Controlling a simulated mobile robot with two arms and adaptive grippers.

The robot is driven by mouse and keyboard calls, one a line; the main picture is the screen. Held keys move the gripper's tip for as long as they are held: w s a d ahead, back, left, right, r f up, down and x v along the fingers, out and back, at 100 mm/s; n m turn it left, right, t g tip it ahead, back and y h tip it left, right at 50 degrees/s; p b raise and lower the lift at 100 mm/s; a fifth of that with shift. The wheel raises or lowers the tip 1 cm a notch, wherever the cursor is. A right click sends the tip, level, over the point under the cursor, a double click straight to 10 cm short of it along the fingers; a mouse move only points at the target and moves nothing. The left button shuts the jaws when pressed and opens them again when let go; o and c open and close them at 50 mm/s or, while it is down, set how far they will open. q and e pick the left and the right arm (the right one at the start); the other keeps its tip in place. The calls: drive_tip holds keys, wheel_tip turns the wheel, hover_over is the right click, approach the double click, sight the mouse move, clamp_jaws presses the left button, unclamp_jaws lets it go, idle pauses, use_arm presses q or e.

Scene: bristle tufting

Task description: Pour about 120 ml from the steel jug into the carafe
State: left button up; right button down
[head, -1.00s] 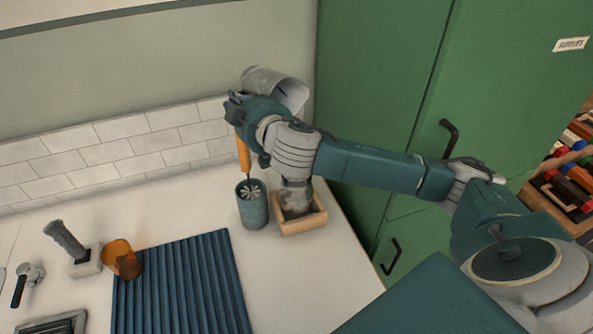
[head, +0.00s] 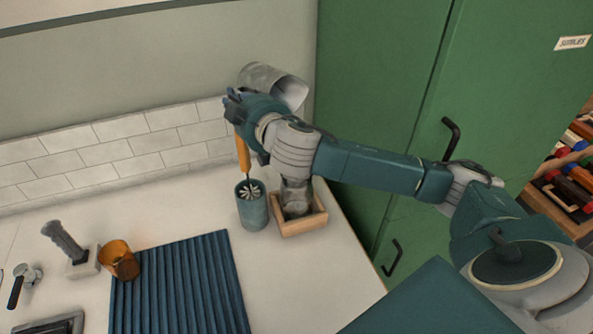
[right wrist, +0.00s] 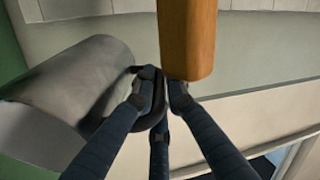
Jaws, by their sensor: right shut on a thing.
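My right gripper (head: 240,105) is shut on the dark handle (right wrist: 148,98) of the steel jug (head: 268,80). The grey jug is in the air, tipped over with its open mouth toward the lower right in the head view. It also shows at the left of the right wrist view (right wrist: 75,85). A smoky, see-through vessel (head: 296,198), apparently the carafe, stands below in a wooden tray (head: 300,225); my arm hides its upper part. I see no stream, and the liquid level cannot be told. My left gripper is not in view.
A teal cup (head: 252,212) holding an orange-handled tool (head: 243,155) stands close left of the tray. Further left are a ribbed blue mat (head: 195,285), an amber cup (head: 118,262) and a grey-handled tool (head: 65,240). Green cabinets (head: 385,90) are at right.

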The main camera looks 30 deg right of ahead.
drive_tip(key=shift+w+r, duration=0.1)
drive_tip(key=shift+r, duration=0.1)
idle(0.4)
drive_tip(key=shift+f+t+b, duration=0.1)
drive_tip(key=shift+t+b, duration=0.2)
drive_tip(key=shift+b, duration=0.7)
idle(0.6)
